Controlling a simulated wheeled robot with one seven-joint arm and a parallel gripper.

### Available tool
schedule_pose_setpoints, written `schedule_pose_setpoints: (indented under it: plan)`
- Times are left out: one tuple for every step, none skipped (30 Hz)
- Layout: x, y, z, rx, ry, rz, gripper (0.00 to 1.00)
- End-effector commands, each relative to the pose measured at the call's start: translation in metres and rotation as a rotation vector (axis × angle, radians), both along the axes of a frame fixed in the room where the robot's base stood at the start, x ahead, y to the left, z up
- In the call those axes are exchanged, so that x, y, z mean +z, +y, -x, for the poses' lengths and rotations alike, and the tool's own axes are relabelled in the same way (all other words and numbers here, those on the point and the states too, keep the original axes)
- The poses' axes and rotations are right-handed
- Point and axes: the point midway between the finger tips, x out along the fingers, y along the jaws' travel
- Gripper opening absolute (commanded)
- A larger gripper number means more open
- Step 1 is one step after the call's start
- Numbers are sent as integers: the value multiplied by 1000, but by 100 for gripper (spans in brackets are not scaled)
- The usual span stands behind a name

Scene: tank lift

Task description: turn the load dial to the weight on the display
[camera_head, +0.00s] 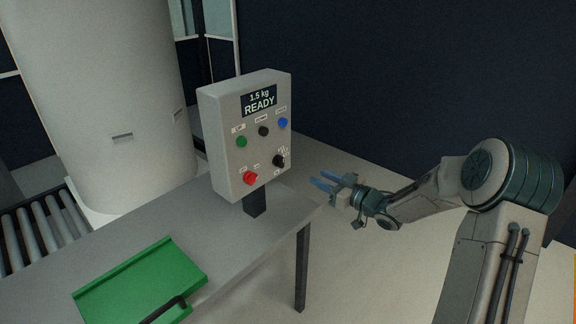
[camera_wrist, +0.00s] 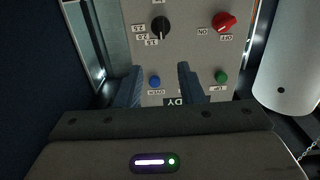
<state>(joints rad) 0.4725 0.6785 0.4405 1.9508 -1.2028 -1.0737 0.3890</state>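The load dial is a small black knob (camera_head: 279,161) at the lower right of the grey control panel (camera_head: 226,145). It also shows upside down in the wrist view (camera_wrist: 160,27), with marks 1.5, 2.0 and 2.5 beside it. Its exact setting is too small to tell surely. The display (camera_head: 259,101) reads "1.5 kg READY". My gripper (camera_head: 323,183) is open and empty, to the right of the panel and apart from the dial. In the wrist view its fingers (camera_wrist: 158,75) stand apart below the dial, with panel face showing between them.
The panel also carries a red ON/OFF switch (camera_head: 250,178), and green (camera_head: 241,141), black (camera_head: 263,131) and blue (camera_head: 283,122) buttons. It stands on a grey table (camera_head: 150,222) with a green tray (camera_head: 170,262). A big white tank (camera_head: 105,90) stands behind, near rollers (camera_head: 40,225).

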Motion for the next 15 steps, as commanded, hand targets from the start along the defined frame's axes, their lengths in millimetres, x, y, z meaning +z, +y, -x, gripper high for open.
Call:
schedule_pose_setpoints:
  plan:
    - [0, 2, -1, 7, -3, -8, 35]
    - [0, 4, -2, 9, -3, -10, 35]
    - [0, 8, -4, 11, -4, -12, 35]
    - [0, 11, -7, 12, -4, -12, 35]
    - [1, 15, -9, 12, -4, -11, 35]
    - [1, 20, -13, 12, -3, -10, 35]
    - [1, 25, -17, 12, -3, -12, 35]
    - [1, 30, -21, 12, -4, -11, 35]
    - [1, 37, -26, 12, -3, -10, 35]
    - [1, 42, -30, 13, -4, -11, 35]
    - [1, 48, -34, 12, -4, -11, 35]
    - [1, 54, -40, 10, -4, -10, 35]
    - [1, 59, -44, 11, -4, -10, 35]
    - [1, 64, -48, 11, -4, -10, 35]
    - [1, 71, -53, 10, -3, -9, 35]
